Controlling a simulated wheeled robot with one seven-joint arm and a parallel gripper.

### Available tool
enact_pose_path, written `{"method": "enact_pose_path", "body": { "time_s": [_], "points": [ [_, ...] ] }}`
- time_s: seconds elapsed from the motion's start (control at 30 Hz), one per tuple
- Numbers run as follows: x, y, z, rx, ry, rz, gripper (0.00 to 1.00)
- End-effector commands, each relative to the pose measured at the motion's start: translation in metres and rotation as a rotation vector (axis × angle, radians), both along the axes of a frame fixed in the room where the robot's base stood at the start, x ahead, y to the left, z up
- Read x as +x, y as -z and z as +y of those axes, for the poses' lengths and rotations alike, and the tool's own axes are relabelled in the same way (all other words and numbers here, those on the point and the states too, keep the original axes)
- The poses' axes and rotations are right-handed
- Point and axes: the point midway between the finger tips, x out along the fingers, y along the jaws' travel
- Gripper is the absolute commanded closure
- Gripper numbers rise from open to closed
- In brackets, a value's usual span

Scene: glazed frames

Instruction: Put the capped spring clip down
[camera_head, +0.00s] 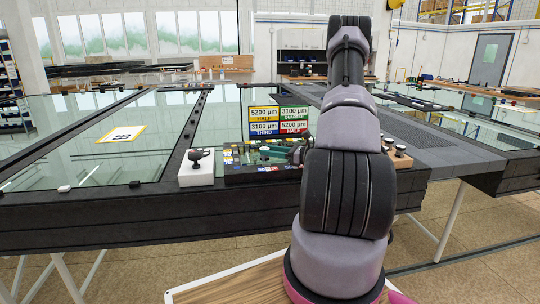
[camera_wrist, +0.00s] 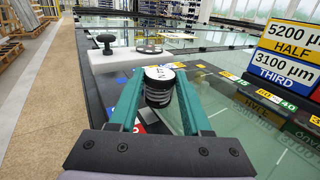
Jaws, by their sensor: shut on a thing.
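The capped spring clip (camera_wrist: 158,92) shows in the wrist view as a dark coil with a white, marked cap on top. My gripper (camera_wrist: 158,80) has two teal fingers, one on each side of the clip, and is shut on it. The clip looks upright over the dark board with coloured labels; I cannot tell whether its lower end touches anything. In the head view my gripper (camera_head: 297,153) is small and partly hidden by my arm, at the board's right side. The clip cannot be made out there.
A white block (camera_head: 197,176) with a black knob stands left of the dark label board (camera_head: 262,175). A sign with coloured thickness labels (camera_head: 279,122) stands behind the board. A wooden block (camera_head: 400,161) with white-topped pieces is right of my arm. Glass panels lie beyond.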

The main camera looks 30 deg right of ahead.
Motion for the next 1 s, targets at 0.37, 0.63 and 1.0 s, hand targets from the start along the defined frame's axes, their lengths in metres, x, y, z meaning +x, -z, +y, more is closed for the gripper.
{"method": "enact_pose_path", "body": {
  "time_s": [0.37,0.63,1.0],
  "points": [
    [0.000,0.014,0.000,0.000,0.000,0.000,1.00],
    [-0.001,0.023,0.000,-0.001,-0.001,0.003,1.00],
    [-0.003,0.030,0.000,-0.002,-0.001,0.010,0.22]
  ]
}}
